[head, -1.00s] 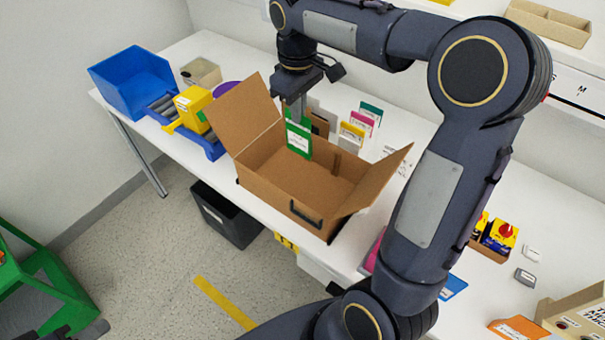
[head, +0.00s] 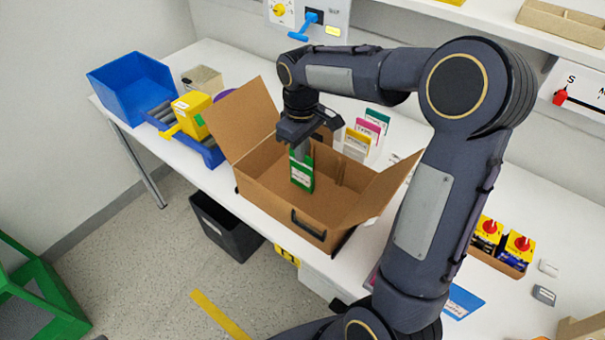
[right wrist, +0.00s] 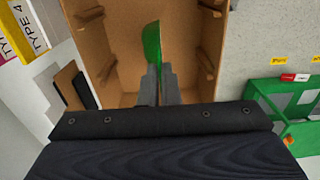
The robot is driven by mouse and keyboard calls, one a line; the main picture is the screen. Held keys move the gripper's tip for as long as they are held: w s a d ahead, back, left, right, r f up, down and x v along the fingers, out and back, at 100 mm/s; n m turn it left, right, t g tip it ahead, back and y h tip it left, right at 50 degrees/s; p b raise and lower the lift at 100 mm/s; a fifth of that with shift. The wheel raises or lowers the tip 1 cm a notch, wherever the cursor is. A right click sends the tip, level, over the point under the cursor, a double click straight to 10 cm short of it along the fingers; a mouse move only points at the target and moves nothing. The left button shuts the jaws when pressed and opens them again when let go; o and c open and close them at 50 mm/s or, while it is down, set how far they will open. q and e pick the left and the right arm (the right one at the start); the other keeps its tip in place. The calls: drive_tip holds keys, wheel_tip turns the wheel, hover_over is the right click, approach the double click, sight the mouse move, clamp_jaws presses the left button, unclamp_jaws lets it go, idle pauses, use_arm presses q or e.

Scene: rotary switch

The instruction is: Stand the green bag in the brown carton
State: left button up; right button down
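The brown carton (head: 262,195) stands open on the white table with its flaps raised. The green bag (head: 302,175) is flat and upright with a white label, and it hangs inside the carton. Its thin green edge also shows in the right wrist view (right wrist: 151,45). My right gripper (head: 301,152) points down into the carton with its fingers shut on the bag's top edge. In the right wrist view the fingers (right wrist: 158,85) sit close on both sides of the bag. I cannot tell whether the bag touches the carton floor. My left gripper is not in view now.
Several coloured upright cards (head: 367,130) stand behind the carton. A blue bin (head: 133,85) and a yellow box (head: 190,110) are to the left. Rotary switches (head: 504,243) lie at the right. The carton's raised right flap (head: 385,185) is near my right arm.

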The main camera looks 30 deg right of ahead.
sight(301, 166)
drive_tip(key=shift+f, duration=2.7)
drive_tip(key=shift+f, duration=0.2)
drive_tip(key=c, duration=1.6)
unclamp_jaws()
drive_tip(key=shift+r, duration=0.1)
drive_tip(key=shift+c, duration=0.2)
wheel_tip(301, 166, up, 12)
drive_tip(key=shift+r, duration=0.15)
drive_tip(key=shift+s, duration=0.1)
